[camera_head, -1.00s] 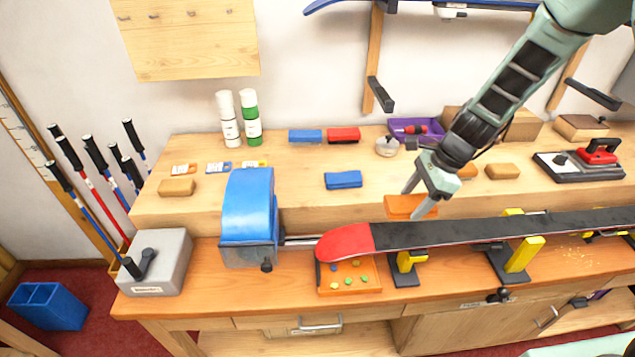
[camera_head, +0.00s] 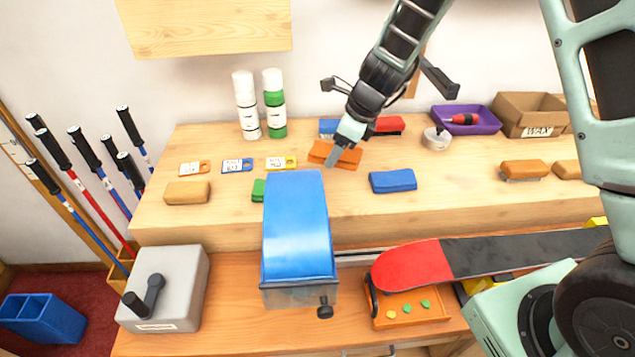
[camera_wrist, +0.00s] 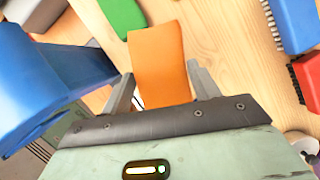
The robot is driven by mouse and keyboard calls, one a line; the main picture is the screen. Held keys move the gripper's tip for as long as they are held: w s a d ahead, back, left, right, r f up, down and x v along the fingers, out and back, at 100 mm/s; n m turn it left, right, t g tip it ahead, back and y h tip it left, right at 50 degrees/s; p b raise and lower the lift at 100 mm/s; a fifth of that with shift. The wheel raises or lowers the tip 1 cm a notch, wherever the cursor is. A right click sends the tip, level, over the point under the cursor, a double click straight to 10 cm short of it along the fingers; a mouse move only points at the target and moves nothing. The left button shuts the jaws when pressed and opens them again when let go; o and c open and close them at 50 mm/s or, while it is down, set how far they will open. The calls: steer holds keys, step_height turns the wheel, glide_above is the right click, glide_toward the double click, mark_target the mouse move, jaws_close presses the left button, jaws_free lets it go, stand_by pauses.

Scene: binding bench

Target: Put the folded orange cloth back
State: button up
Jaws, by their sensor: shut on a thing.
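The folded orange cloth (camera_head: 348,157) is between the fingers of my gripper (camera_head: 338,152), over the left half of the raised back shelf. In the wrist view the orange cloth (camera_wrist: 158,52) sits between the two fingers of my gripper (camera_wrist: 161,85) and sticks out beyond them. The gripper is shut on it. I cannot tell how high it is above the wood. A folded blue cloth (camera_head: 393,181) lies to its right and nearer. A green cloth (camera_head: 258,190) lies to the left, partly hidden behind the blue roll-like device.
The blue device (camera_head: 297,228) stands close in front. Blue and red blocks (camera_head: 388,125) lie behind the gripper, partly hidden. White and green bottles (camera_head: 275,104) stand at the back left, above several small tags (camera_head: 237,166). A red-tipped ski (camera_head: 412,275) lies in front right.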

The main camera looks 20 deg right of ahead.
mark_target(330, 188)
step_height(330, 188, down, 9)
steer(key=shift+f+b, duration=0.2)
steer(key=shift+b, duration=0.4)
steer(key=shift+f, duration=0.1)
steer(key=shift+f, duration=0.15)
steer(key=o, duration=0.9)
steer(key=shift+o, duration=0.2)
